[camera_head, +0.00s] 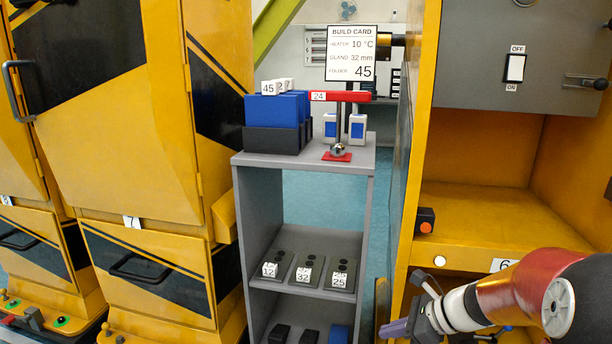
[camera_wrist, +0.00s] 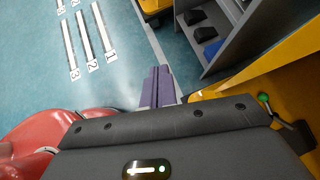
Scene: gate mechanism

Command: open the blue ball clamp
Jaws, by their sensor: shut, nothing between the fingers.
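I cannot pick out a blue ball clamp for certain. A small blue block (camera_head: 338,334) lies on the bottom shelf of the grey rack, cut off by the picture's lower edge; a blue piece also shows on the rack in the wrist view (camera_wrist: 212,50). On the rack top, a red bar marked 24 (camera_head: 340,96) stands over a silver ball (camera_head: 338,149) on a red base. My gripper (camera_head: 395,328) is at the lower right, right of the rack, apart from it. Its purple fingers (camera_wrist: 158,88) are together and empty.
Blue folders (camera_head: 272,110) in a black holder and a build card (camera_head: 351,53) stand on the grey rack (camera_head: 240,205). Several grey blocks (camera_head: 305,268) sit on its middle shelf. A yellow cabinet (camera_head: 490,155) stands close right. Open teal floor (camera_wrist: 120,60) shows left of the fingers.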

